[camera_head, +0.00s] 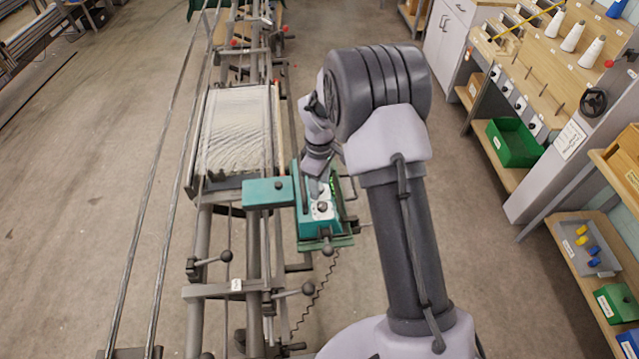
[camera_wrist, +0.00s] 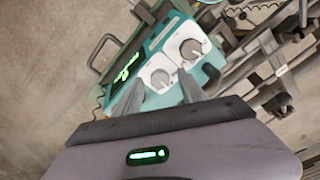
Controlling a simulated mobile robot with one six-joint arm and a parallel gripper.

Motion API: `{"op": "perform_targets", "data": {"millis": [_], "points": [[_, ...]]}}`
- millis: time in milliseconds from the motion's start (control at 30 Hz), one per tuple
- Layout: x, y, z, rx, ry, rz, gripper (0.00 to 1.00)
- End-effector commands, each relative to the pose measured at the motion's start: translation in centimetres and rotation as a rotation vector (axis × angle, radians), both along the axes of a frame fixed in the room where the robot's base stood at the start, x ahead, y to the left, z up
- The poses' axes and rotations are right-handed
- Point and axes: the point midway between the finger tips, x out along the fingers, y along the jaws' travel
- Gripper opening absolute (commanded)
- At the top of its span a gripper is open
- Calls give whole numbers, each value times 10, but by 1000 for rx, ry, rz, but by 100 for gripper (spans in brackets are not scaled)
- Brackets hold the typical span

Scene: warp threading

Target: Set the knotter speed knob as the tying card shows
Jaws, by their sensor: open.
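The teal knotter (camera_head: 318,225) sits on the loom frame in the head view. In the wrist view its body (camera_wrist: 178,28) carries a lit green display (camera_wrist: 127,67) and white panels with two grey knobs. The larger knob (camera_wrist: 191,48) lies farther up the picture; the smaller knob (camera_wrist: 160,79) appears between my fingertips. My gripper (camera_wrist: 160,77) is open above the panel, and I cannot tell whether it touches the knob. No knob markings are readable. A white card (camera_head: 570,140) with small print is on the grey cabinet at right; I cannot tell if it is the tying card.
A warp sheet (camera_head: 236,130) stretches on the frame left of the knotter. Clamp levers (camera_head: 292,292) stick out below it. On the right stand shelves with a green bin (camera_head: 513,143), white cones (camera_head: 573,36) and a grey tray (camera_head: 588,246). The floor between is clear.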

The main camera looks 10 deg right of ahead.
Motion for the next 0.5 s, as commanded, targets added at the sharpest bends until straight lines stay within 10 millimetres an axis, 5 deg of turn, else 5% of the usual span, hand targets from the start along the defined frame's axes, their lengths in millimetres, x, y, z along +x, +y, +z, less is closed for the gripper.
{"op": "perform_targets", "data": {"millis": [67,300,500], "points": [[0,0,0,0,0,0,48],[0,0,0,0,0,0,3],[0,0,0,0,0,-3,0]]}}
